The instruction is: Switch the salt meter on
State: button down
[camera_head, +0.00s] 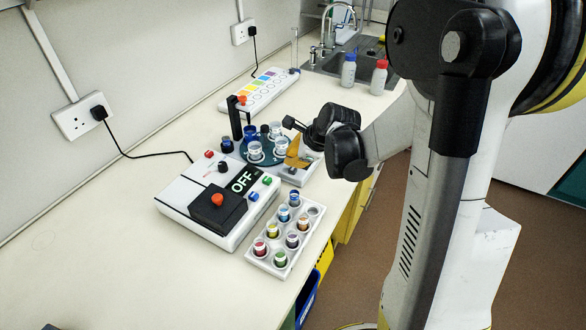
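A white box (188,190) with a dark panel reading OFF stands on the bench left of centre. It has a black square plate with a red knob (217,199), and small red, black, green and blue controls. Behind it to the right is a device with a round teal plate (267,158) holding several small vessels. A white unit with coloured strips (263,89) and a red button (242,99) lies farther back. No label tells me which is the salt meter. My gripper (300,138) is above the right side of the round-plate device; its fingers are partly hidden and its opening is unclear.
A white rack (265,258) of coloured vials sits near the bench's front edge. A blue-capped bottle (348,70) and a red-capped bottle (379,77) stand by the sink (345,60). Cables run to wall sockets (84,117). The bench's near left is clear.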

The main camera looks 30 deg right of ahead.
jog(key=shift+f+b, duration=0.3)
jog(key=shift+f, duration=0.1)
jog(key=shift+f+b, duration=0.45)
jog(key=shift+f, duration=0.05)
dwell(0.4)
jog(key=shift+r+p, duration=0.75)
jog(key=shift+r, duration=0.2)
notch_tip(320, 180, up, 6)
jog(key=p, duration=0.4)
jog(key=shift+r, duration=0.1)
